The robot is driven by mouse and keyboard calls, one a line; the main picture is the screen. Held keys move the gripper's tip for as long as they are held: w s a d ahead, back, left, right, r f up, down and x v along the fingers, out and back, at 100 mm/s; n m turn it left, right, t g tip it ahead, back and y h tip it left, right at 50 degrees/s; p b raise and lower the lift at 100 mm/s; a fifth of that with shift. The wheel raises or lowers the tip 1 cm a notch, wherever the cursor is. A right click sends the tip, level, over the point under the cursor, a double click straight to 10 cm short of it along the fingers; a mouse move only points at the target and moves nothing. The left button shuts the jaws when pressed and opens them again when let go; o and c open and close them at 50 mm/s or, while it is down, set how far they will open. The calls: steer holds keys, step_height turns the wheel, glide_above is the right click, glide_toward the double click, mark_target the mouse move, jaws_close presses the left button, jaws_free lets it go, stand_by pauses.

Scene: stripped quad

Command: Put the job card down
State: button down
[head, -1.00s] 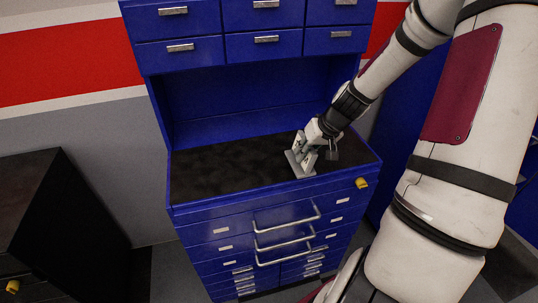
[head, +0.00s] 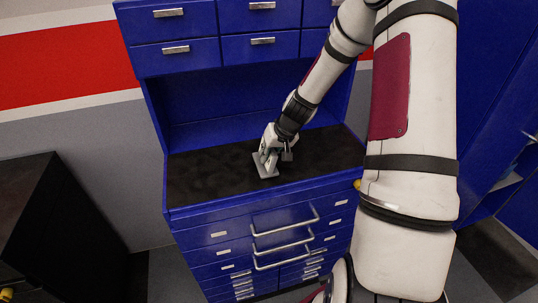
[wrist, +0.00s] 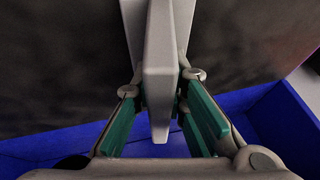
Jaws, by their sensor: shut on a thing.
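My gripper (head: 268,158) is shut on the job card (head: 264,170), a light grey piece with a flat plate at its lower end. In the head view it is over the front middle of the dark worktop (head: 205,175) of the blue cabinet. The plate is at or just above the worktop; I cannot tell whether it touches. In the wrist view the grey job card (wrist: 158,60) runs up between the teal-padded fingers of my gripper (wrist: 160,112). Any writing on the card is not visible.
The worktop is bare to the left and right of the card. Blue drawers (head: 190,50) hang above the back, and drawers with bar handles (head: 285,235) are below the front edge. A dark cabinet (head: 25,200) stands at the left.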

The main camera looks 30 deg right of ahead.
steer(key=shift+f, duration=0.3)
steer(key=c, duration=1.6)
jaws_free()
steer(key=shift+r, duration=0.1)
